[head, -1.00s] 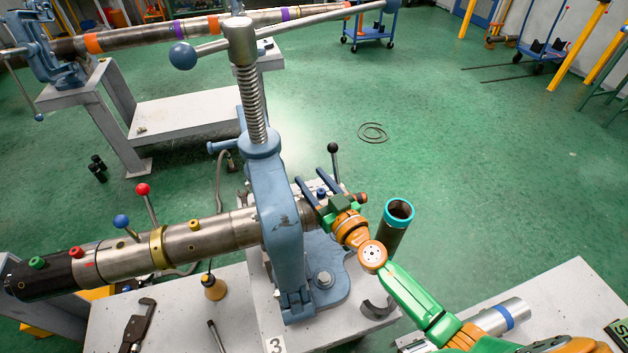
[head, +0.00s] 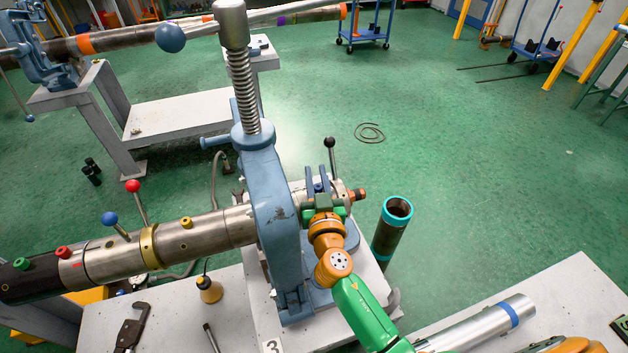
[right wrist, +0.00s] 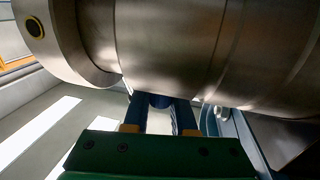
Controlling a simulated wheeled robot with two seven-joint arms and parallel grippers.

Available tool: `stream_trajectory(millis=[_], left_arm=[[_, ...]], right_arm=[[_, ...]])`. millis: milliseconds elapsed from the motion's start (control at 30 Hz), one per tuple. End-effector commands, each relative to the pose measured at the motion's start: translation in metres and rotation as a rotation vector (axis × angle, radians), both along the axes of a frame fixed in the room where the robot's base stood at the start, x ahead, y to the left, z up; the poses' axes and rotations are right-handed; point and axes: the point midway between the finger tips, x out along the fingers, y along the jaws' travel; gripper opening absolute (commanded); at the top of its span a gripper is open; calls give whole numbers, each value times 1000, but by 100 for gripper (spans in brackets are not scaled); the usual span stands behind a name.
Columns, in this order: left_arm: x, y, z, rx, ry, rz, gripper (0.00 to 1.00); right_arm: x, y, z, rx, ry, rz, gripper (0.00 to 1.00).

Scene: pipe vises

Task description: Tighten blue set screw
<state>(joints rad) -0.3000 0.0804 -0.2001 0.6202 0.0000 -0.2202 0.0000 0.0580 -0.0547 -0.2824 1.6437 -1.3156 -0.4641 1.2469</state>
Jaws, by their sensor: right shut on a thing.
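The blue set screw (head: 318,187) sits on top of the steel pipe assembly, just right of the blue vise. My right gripper (head: 318,178) is around it, with one dark blue finger on each side. In the right wrist view the blue screw (right wrist: 160,101) shows between my two fingers (right wrist: 161,110), below the metal pipe (right wrist: 170,45). The gripper is shut on the screw. The screw's lower part and the fingers' contact are partly hidden. My left gripper is not in view.
The blue vise (head: 275,210) with its tall threaded spindle stands just left of my gripper. A black-knobbed lever (head: 331,158) rises behind it. A teal-rimmed upright pipe (head: 392,235) stands to the right. Red (head: 62,252), green (head: 22,264) and yellow (head: 186,222) screws are on the pipe's left part.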

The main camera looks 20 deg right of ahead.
Motion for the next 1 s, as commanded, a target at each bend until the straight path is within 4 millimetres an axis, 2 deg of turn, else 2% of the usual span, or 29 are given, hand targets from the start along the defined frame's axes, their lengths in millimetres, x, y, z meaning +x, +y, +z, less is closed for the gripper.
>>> stream_trajectory(millis=[167,200,300,667,1000], left_arm=[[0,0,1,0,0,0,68],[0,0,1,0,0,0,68],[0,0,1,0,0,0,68],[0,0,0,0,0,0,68],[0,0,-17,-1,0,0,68]], right_arm=[[0,0,1,-1,0,1,0],[0,0,1,-1,0,2,27],[0,0,1,-1,0,2,54],[-5,1,-1,0,0,3,55],[-58,10,-3,2,1,4,55]])
